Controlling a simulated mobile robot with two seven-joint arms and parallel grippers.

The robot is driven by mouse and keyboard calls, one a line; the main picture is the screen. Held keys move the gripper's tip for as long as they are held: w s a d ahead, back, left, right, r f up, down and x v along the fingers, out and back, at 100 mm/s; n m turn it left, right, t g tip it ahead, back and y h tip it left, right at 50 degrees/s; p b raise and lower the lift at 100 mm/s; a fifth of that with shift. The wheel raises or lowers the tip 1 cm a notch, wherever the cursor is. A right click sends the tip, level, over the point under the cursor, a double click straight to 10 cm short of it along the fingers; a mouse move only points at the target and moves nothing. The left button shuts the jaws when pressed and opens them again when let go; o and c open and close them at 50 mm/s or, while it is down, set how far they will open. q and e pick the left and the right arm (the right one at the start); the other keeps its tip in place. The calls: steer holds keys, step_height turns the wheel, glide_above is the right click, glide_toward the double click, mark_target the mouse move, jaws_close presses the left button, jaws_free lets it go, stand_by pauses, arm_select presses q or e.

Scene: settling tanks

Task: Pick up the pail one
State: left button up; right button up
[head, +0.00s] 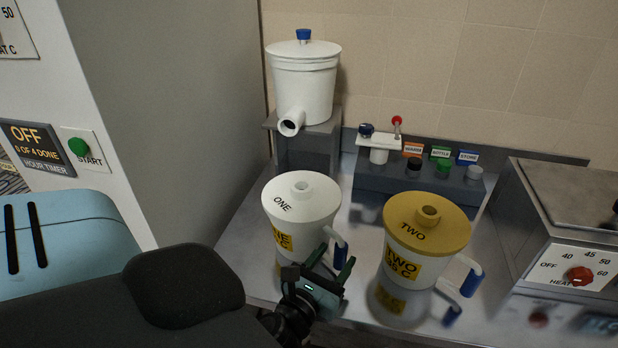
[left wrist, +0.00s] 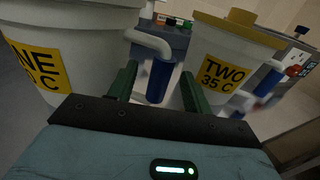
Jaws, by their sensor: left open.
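Pail ONE (head: 301,215) is a white lidded pail with a yellow label, standing upright on the steel bench. It fills the left of the left wrist view (left wrist: 75,45). Its side handle has a blue grip (head: 340,256), which shows upright in the left wrist view (left wrist: 159,82). My left gripper (head: 337,252) is open at this handle. In the left wrist view its green fingers stand on either side of the blue grip, with visible gaps. My right gripper is not in view.
Pail TWO (head: 405,255), with a tan lid and blue-gripped handle, stands close to the right. Behind are a white spouted tank (head: 303,90) on a grey stand and a control block (head: 400,183) with coloured knobs. A heater box (head: 570,235) stands at right.

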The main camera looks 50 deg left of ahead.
arm_select(q)
steer(key=shift+p+x, duration=0.35)
steer(key=shift+x, duration=2.25)
steer(key=shift+d, duration=0.1)
steer(key=shift+c, duration=0.3)
jaws_close()
